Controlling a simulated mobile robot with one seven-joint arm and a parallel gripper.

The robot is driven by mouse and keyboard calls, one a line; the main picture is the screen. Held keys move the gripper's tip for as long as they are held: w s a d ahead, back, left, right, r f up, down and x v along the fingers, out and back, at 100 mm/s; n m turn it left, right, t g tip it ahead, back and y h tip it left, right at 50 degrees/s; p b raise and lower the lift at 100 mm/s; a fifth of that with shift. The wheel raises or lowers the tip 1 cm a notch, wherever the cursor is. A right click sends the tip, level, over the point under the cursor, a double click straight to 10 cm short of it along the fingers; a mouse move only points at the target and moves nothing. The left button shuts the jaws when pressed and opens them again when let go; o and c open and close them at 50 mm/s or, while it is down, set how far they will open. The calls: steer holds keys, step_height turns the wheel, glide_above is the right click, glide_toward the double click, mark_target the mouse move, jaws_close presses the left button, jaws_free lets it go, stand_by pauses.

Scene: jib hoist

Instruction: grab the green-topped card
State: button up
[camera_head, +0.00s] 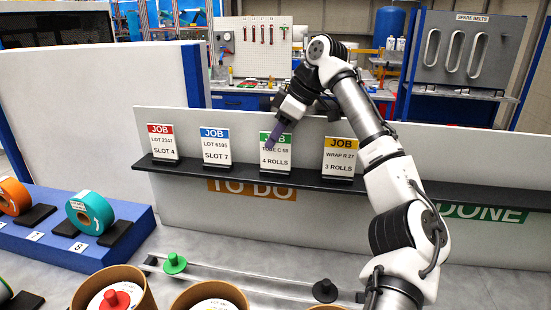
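The green-topped card (276,161) stands upright on the black ledge (215,172), third from the left, and reads 4 ROLLS. My gripper (270,146) reaches down from above, its purple fingertips in front of the card's upper part and covering some of its green top and text. I cannot tell whether the fingers touch the card or whether they are open or shut; only one finger edge shows clearly.
On the same ledge stand a red-topped card (163,143), a blue-topped card (216,147) and a yellow-topped card (340,157). The ledge is clear right of the yellow card, behind my arm. Cardboard tubs (140,282) and a rail with a green knob (174,264) are in front.

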steer(key=shift+f, duration=0.1)
steer(key=shift+c, duration=0.3)
jaws_close()
